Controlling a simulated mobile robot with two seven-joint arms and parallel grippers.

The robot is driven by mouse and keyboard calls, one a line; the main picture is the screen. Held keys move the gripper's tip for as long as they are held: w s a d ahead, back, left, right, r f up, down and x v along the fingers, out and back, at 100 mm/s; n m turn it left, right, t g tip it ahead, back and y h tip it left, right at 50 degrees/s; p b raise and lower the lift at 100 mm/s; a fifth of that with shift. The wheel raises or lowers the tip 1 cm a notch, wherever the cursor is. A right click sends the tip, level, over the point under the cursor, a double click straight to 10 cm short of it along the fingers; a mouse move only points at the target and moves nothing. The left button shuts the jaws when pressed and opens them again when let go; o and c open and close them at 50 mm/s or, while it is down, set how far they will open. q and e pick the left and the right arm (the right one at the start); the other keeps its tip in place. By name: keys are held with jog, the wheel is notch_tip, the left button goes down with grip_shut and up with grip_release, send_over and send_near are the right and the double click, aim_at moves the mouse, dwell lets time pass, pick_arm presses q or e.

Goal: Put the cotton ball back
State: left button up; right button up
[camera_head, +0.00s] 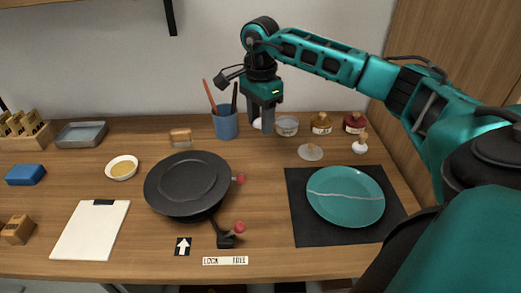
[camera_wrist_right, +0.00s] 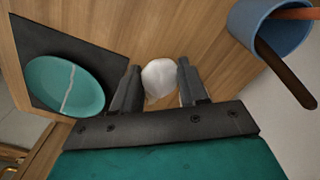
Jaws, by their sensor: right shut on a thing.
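The cotton ball (camera_wrist_right: 160,79) is white and sits between the two fingers of my right gripper (camera_wrist_right: 157,88), which is shut on it. In the head view the cotton ball (camera_head: 257,124) shows as a small white patch at the fingers of the right gripper (camera_head: 261,124), low at the back of the table. A small clear jar (camera_head: 287,127) stands just right of the gripper; its contents are too small to tell. A pale round disc like a lid (camera_head: 310,152) lies in front of the jar. My left gripper is not in view.
A blue cup (camera_head: 225,123) with sticks stands close left of the gripper. Amber (camera_head: 321,124) and red (camera_head: 354,123) jars stand to the right. A teal plate with a pale seam (camera_head: 330,207) lies on a dark mat (camera_head: 305,231). A black pan-like stand (camera_head: 187,184) occupies the middle.

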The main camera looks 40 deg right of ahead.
aim_at(260, 159)
notch_tip(260, 159, down, 10)
jog(key=shift+r, duration=0.2)
jog(key=shift+f, duration=0.1)
jog(key=o, duration=0.9)
jog(key=shift+o, duration=0.2)
notch_tip(260, 159, up, 12)
jog(key=shift+r, duration=0.15)
dwell(0.6)
